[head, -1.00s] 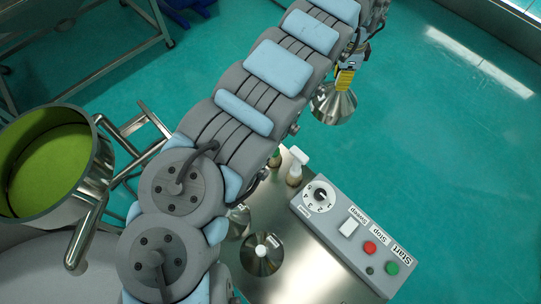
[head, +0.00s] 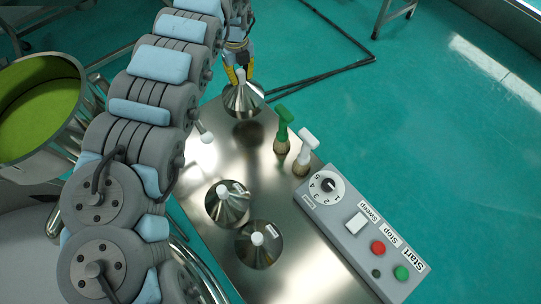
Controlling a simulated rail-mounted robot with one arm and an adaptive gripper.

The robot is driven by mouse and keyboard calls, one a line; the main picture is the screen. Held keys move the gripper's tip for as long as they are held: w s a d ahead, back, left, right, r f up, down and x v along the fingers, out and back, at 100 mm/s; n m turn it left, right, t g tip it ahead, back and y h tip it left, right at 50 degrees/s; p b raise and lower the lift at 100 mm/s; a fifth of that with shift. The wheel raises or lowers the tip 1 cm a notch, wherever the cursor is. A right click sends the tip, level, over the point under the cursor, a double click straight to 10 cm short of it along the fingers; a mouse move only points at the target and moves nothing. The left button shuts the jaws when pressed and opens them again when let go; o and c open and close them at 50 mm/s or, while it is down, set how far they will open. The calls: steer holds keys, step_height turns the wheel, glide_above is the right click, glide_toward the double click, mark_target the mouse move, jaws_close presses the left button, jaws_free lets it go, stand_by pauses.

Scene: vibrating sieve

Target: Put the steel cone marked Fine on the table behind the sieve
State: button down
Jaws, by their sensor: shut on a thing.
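My gripper (head: 239,74) has yellow fingertips and is shut on the white knob of a steel cone (head: 243,103). The cone is upright at the far end of the steel table (head: 255,172). I cannot tell whether its base touches the tabletop. A small label shows on its right side, too small to read. Two more steel cones with white knobs, one (head: 224,207) and another (head: 261,255), stand nearer on the table. A metal drum with a green inside (head: 36,110), perhaps part of the sieve, is at the left, partly hidden by my arm.
A brush with a green handle (head: 284,118) and one with a white handle (head: 308,139) stand right of the held cone. A grey control box (head: 345,214) with a dial and buttons lies along the table's right side. A white knob (head: 207,137) shows beside my arm. Bare tabletop lies mid-table.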

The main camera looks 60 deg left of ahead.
steer(key=shift+s+a+f, duration=0.2)
steer(key=shift+s, duration=0.05)
steer(key=shift+f, duration=0.25)
steer(key=shift+f+p, duration=0.4)
steer(key=shift+f, duration=4.3)
steer(key=c, duration=1)
jaws_free()
steer(key=shift+o, duration=0.2)
step_height(320, 180, up, 11)
steer(key=shift+a+f+b, duration=0.1)
steer(key=shift+a+b, duration=0.05)
steer(key=shift+b, duration=0.2)
steer(key=shift+r, duration=0.65)
